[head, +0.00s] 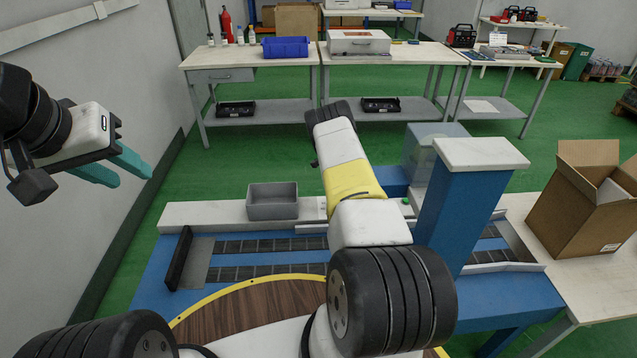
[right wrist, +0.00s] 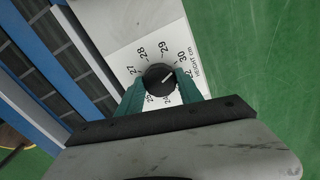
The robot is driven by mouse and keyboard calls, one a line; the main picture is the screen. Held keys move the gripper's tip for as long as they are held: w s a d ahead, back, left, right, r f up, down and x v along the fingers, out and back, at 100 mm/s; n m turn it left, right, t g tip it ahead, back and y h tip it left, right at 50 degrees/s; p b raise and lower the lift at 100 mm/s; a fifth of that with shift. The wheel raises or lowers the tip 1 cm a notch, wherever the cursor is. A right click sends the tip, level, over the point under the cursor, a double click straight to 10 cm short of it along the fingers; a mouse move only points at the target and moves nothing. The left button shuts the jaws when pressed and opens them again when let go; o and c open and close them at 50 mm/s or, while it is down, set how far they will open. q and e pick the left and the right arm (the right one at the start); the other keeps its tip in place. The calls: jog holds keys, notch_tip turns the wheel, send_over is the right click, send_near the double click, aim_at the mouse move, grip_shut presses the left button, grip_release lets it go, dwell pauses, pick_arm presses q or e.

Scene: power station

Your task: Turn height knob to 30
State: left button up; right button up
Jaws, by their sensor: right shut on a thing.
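The height knob (right wrist: 158,76) is a round black dial on a pale panel, in the right wrist view. My right gripper (right wrist: 160,84) is shut on the knob, with a teal finger on either side. In the head view my right arm hides the knob and these fingers. My left gripper (head: 132,178) is open and empty in the air at the left, far from the knob.
The blue machine has roller tracks (head: 260,258), a grey bin (head: 272,202) and a blue column (head: 458,215) close to my right arm. An open cardboard box (head: 575,215) stands at the right. Workbenches (head: 415,55) stand behind, across open green floor.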

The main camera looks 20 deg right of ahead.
jog(key=shift+w+r+m, duration=0.1)
jog(key=shift+m, duration=0.2)
jog(key=o, duration=1.4)
notch_tip(320, 180, up, 8)
jog(key=shift+f, duration=0.15)
